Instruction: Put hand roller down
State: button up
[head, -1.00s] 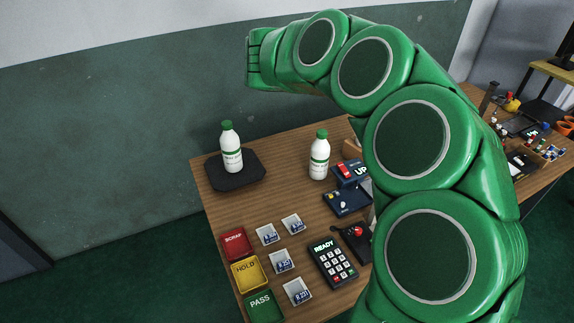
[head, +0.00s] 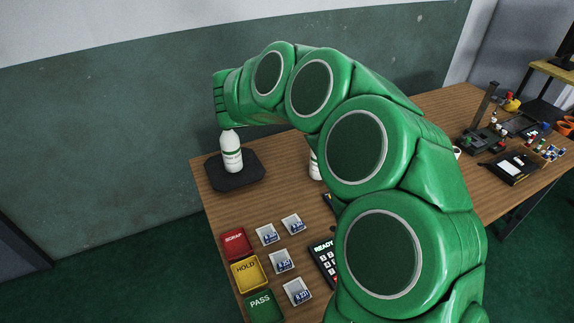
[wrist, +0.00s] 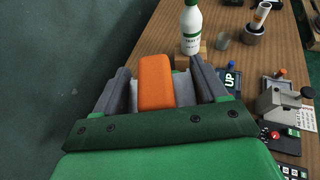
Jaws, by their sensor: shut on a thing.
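In the wrist view my gripper (wrist: 162,82) is shut on an orange piece between its two dark fingers, which I take to be the hand roller (wrist: 155,80). The rest of the roller is hidden. In the head view my fingers and the roller are hidden behind my green wrist, which is above the left end of the wooden table (head: 410,115), near a white bottle (head: 231,158) on a black pad (head: 245,180). I cannot tell how high the roller is above the table.
A second white bottle (wrist: 191,28) stands further along the table, partly hidden by my arm in the head view. Red SCRAP (head: 235,243), yellow HOLD (head: 248,273) and green PASS (head: 262,305) trays line the left edge, beside several small white trays. Right of the bottles is clutter.

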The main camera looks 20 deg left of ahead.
notch_tip(320, 180, down, 18)
send_over(290, 162)
jog(key=shift+s+d+f, duration=0.1)
jog(key=shift+s+f, duration=0.1)
jog(key=shift+f, duration=2.1)
jog(key=shift+s+d+f, duration=0.1)
jog(key=shift+s+f, duration=0.05)
jog(key=shift+f, duration=2.1)
jog(key=shift+w+a+f, duration=0.25)
jog(key=shift+w+f, duration=0.15)
jog(key=shift+f, duration=1.65)
jog(key=shift+f, duration=0.15)
jog(key=o, duration=1.1)
